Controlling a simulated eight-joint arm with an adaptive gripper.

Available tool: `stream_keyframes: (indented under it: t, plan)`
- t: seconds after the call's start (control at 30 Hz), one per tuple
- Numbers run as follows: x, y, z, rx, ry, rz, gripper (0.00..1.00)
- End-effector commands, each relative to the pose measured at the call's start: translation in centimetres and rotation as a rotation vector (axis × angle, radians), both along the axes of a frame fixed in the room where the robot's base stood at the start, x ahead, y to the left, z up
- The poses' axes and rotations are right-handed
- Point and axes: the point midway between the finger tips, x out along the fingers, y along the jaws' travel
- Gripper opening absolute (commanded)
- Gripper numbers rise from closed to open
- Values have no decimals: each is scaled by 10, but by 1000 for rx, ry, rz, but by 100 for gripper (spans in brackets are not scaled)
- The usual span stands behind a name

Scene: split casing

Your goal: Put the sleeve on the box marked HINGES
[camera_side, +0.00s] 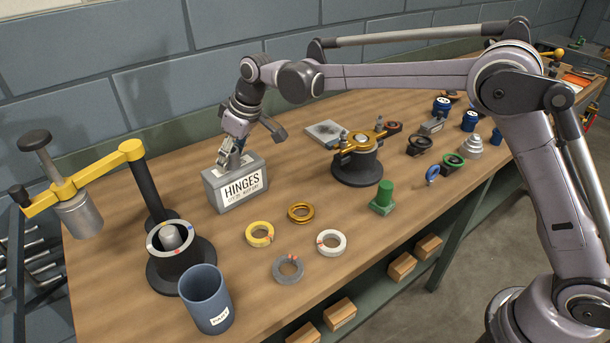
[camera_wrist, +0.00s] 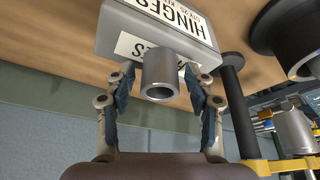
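The grey box marked HINGES (camera_side: 236,196) stands on the bench in the side view, with a white label on its front. The box (camera_wrist: 110,32) also shows at the top of the wrist view, upside down. The sleeve (camera_wrist: 161,76), a short hollow grey cylinder, appears to stand on the box's top face, with its open end towards the wrist camera. My gripper (camera_wrist: 160,85) is just over the box, one finger on each side of the sleeve. Gaps show between both fingers and the sleeve, so it looks open. In the side view my gripper (camera_side: 229,158) largely hides the sleeve.
A black fixture with a yellow swing arm (camera_side: 85,175) and a blue cup (camera_side: 206,298) stand left. Several rings, including a yellow one (camera_side: 260,234), lie in front. A black-and-gold fixture (camera_side: 360,165) and a green part (camera_side: 384,198) stand right of the box.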

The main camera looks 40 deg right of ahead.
Motion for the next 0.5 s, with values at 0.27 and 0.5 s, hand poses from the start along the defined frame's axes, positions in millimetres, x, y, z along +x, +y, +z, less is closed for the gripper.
stream_keyframes:
  t: [0.27, 0.5]
  plan:
    - [0, 0, 1, 0, 0, 0, 58]
    - [-7, -5, 23, 0, 0, -1, 58]
